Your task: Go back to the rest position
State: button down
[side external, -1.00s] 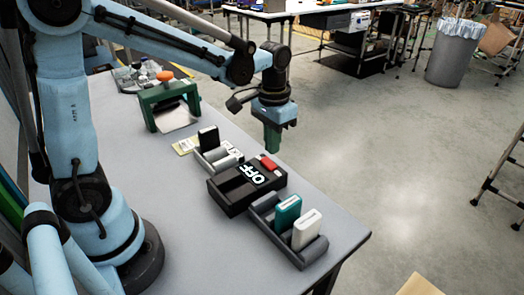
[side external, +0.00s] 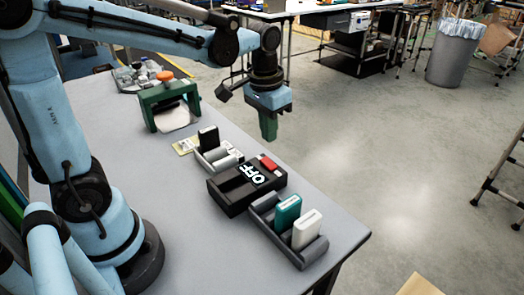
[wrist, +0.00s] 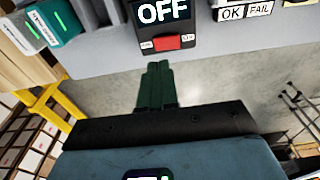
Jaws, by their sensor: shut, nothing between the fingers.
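My gripper (side external: 268,128) hangs above and beyond the far edge of the grey table, pointing down, with its green fingers together and nothing between them. In the wrist view, the closed fingers (wrist: 157,82) point toward the table's edge, below the black box. The black box (side external: 232,199) stands on the table with a display reading OFF and a red button on its top; it also shows in the wrist view (wrist: 147,29). My gripper is clear of the box and touches nothing.
A grey rack (side external: 265,214) holds a teal carton (side external: 287,213) and a white carton (side external: 306,229). Another rack (side external: 232,166) holds a black carton (side external: 208,138). A green arch-shaped stand (side external: 168,104) is further back. The table's (side external: 190,240) front part is clear.

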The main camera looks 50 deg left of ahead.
jog(key=s+t, duration=0.6)
jog(key=s, duration=0.1)
jog(key=shift+d+r, duration=0.15)
jog(key=shift+r, duration=0.1)
jog(key=shift+s, duration=0.1)
dwell(0.7)
